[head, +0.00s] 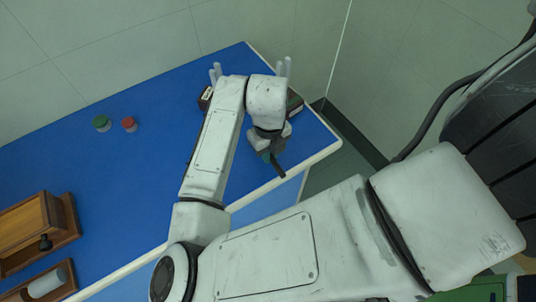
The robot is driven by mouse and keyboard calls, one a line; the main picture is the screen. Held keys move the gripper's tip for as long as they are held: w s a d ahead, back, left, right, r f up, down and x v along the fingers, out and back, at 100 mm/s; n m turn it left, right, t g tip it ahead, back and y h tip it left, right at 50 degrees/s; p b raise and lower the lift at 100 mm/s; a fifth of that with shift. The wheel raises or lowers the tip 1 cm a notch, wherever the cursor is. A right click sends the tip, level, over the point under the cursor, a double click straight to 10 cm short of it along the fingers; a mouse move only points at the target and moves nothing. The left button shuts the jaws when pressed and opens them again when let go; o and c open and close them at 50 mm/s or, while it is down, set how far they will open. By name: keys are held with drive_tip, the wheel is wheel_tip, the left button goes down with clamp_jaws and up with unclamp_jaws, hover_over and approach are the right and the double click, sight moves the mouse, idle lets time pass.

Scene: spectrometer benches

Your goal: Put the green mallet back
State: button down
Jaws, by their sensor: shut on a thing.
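My gripper (270,150) is over the right end of the blue bench, near its front corner, and is largely hidden by my own wrist. It is shut on the green mallet. Only a small teal-green part (264,156) and a dark, stick-like part (279,170) of the mallet show below the jaws, tilted down to the right. The rest of the mallet is hidden. Whether it touches the bench cannot be told.
A dark, reddish-brown holder (295,101) with pale upright prongs stands behind my wrist, mostly hidden. A green-capped jar (101,122) and a red-capped jar (129,124) stand left. A wooden box (32,218) and a tray with a grey cylinder (47,282) lie lower left. Mid-left bench is clear.

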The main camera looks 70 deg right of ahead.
drive_tip(key=shift+w+d+f, duration=0.15)
drive_tip(key=shift+w+f, duration=0.1)
drive_tip(key=shift+f, duration=1.6)
drive_tip(key=shift+f, duration=0.1)
drive_tip(key=shift+f, duration=0.15)
drive_tip(key=c, duration=1.1)
unclamp_jaws()
wheel_tip(320, 180, up, 12)
drive_tip(key=shift+r+b, duration=0.25)
drive_tip(key=shift+b, duration=0.1)
